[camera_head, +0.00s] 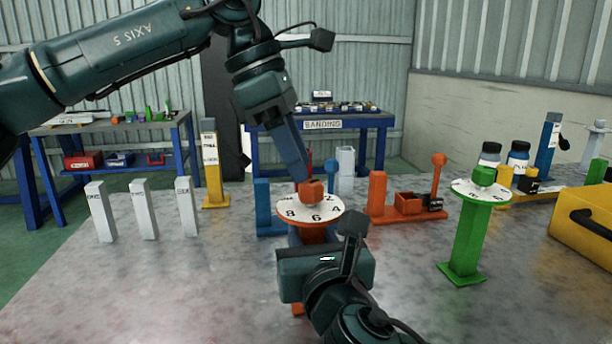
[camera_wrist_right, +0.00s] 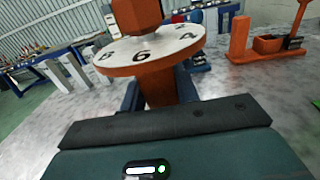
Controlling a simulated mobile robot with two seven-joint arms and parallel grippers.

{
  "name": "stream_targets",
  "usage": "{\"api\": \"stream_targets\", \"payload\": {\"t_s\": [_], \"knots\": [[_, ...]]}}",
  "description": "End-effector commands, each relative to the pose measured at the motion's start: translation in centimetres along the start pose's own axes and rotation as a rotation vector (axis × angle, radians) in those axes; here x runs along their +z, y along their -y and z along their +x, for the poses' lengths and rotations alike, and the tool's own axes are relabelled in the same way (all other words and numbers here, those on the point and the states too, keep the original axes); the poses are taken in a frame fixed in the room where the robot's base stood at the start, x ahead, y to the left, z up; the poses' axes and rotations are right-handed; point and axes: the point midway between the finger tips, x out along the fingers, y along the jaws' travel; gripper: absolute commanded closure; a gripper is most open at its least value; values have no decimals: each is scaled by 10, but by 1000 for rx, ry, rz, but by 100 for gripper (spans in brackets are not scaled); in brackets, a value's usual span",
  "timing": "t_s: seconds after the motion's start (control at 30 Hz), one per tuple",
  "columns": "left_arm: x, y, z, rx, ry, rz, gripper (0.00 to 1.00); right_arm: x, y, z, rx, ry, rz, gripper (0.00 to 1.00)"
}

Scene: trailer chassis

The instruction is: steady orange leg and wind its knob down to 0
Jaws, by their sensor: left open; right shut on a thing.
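The orange leg (camera_head: 318,235) stands upright on the grey bench, with a white numbered dial (camera_head: 291,213) on top and an orange knob (camera_head: 312,191) at the dial's centre. The figures 8, 6, 4 and 2 show, with 6 toward me; the knob's reading cannot be told. My left gripper (camera_head: 304,176) is open, pointing down with its fingers at the knob, whose far side they partly hide. My right gripper (camera_wrist_right: 160,93) is shut on the leg just below the dial. The right wrist view also shows the leg (camera_wrist_right: 165,86), dial (camera_wrist_right: 110,58) and knob (camera_wrist_right: 137,14).
A green leg (camera_head: 467,240) with its own dial stands to the right. An orange fixture (camera_head: 377,195) stands behind on the right, a blue post (camera_head: 263,205) behind on the left. Several white blocks (camera_head: 145,210) stand left. A yellow case (camera_head: 585,225) sits far right. The front-left bench is clear.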

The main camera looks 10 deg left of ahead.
Motion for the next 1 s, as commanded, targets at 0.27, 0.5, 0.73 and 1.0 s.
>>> {"api": "stream_targets", "payload": {"t_s": [0.27,0.5,0.73,1.0], "knots": [[0,0,32,-1,-1,1,59,0,0,0,0,-1,0,100],[0,0,36,0,1,0,59,0,0,0,0,-1,0,100],[0,0,36,0,0,1,69,-1,0,0,0,-1,0,100],[0,0,35,1,0,1,91,-1,0,0,0,-1,0,100]]}}
